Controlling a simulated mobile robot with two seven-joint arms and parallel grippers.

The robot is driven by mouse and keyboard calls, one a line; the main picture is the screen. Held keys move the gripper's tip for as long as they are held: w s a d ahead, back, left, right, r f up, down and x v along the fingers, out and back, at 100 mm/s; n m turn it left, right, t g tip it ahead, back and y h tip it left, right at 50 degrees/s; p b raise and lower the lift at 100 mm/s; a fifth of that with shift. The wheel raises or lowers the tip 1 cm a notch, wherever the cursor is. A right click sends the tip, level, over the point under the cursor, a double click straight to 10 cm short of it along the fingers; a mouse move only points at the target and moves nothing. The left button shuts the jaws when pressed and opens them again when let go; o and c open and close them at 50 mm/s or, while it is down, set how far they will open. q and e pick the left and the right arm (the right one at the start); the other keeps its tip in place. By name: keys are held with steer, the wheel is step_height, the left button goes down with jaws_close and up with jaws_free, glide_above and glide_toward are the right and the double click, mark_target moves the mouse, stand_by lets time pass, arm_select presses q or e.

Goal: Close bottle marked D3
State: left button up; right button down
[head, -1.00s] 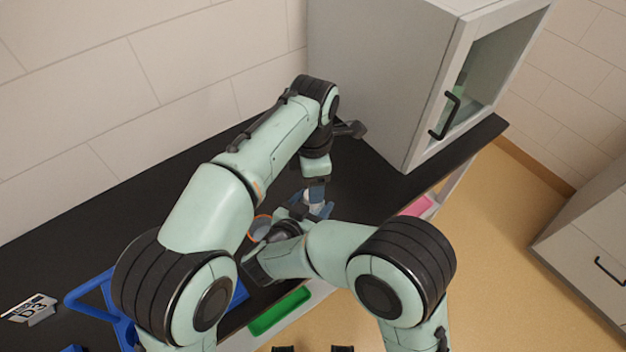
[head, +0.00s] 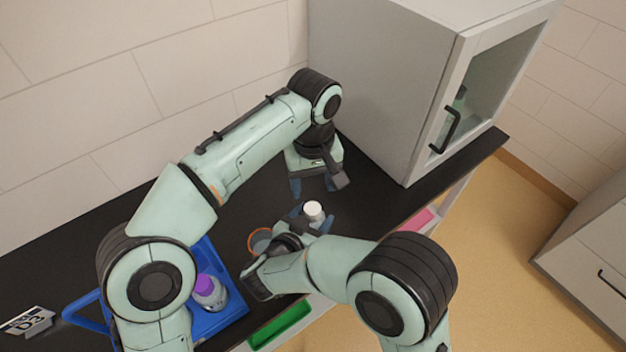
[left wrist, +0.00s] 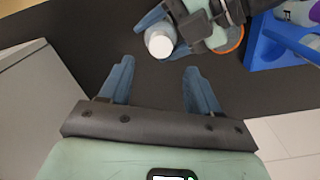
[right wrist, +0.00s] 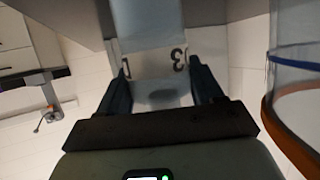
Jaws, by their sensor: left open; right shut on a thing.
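The bottle marked D3 (right wrist: 148,40) fills the middle of the right wrist view; part of its label shows upside down. My right gripper (right wrist: 160,78) is shut on its body. In the head view the bottle's white round cap (head: 313,208) sits on top, and the bottle stands upright between the right fingers. In the left wrist view the cap (left wrist: 160,43) shows from above. My left gripper (head: 312,190) is open and empty, above and behind the bottle, apart from the cap. Its fingers also show in the left wrist view (left wrist: 158,75).
A blue carrier (head: 222,322) with a purple-capped bottle (head: 207,290) stands at the left, near a D3 sign (head: 30,321). An orange-rimmed glass vessel (head: 259,241) is beside my right gripper. A grey cabinet (head: 390,80) stands at the back right.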

mark_target(314, 208)
stand_by(0.4)
arm_select(q)
steer(key=shift+f, duration=4)
steer(key=c, duration=1.1)
steer(key=shift+m, duration=0.3)
steer(key=m, duration=1.6)
